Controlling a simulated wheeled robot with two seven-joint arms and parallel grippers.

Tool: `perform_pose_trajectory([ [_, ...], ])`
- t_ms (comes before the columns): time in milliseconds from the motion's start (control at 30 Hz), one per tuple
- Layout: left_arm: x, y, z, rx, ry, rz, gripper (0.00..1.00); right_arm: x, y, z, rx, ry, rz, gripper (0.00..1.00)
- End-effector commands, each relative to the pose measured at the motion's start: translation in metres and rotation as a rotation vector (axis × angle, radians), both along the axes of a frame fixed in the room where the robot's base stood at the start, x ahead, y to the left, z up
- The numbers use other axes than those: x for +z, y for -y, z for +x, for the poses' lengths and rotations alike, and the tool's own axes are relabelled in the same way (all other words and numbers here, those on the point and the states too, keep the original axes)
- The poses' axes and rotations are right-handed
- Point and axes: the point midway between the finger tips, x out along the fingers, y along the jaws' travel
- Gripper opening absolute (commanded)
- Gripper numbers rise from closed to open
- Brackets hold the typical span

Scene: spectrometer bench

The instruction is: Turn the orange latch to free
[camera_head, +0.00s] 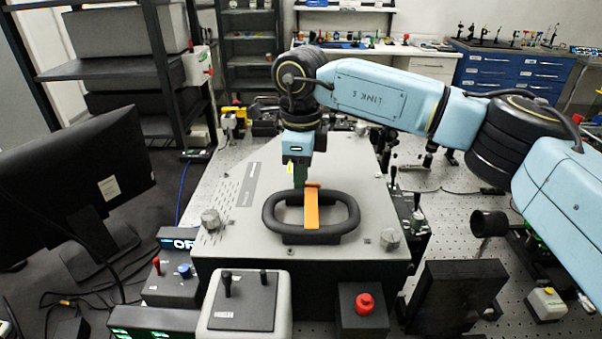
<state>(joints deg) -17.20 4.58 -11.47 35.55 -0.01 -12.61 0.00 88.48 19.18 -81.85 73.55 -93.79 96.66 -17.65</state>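The orange latch (311,209) is a flat bar lying across the black oval handle (350,222) on top of the grey instrument housing (344,169). It runs from the far side of the ring to the near side. My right gripper (300,180) points down at the far end of the latch, by the back of the handle. Its fingers look dark green and narrow. I cannot tell whether they touch the latch or how far apart they are. My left gripper is not in view.
Silver knobs (210,219) (390,238) stand on the housing's front corners. A joystick box (243,301) and a red button box (364,304) sit in front. A black monitor (75,185) stands at left. Black-knobbed levers (416,207) rise at the housing's right side.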

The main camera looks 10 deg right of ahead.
Motion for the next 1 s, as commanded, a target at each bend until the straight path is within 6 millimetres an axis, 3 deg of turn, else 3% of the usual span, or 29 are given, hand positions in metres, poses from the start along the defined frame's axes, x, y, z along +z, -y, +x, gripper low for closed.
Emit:
perform_pose_trajectory([
  [367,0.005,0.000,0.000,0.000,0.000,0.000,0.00,-0.005,-0.001,-0.003,-0.118,-0.016,-0.003,0.32],
  [1000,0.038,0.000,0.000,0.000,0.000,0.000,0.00,0.000,0.007,0.006,-0.882,-0.009,0.000,0.32],
])
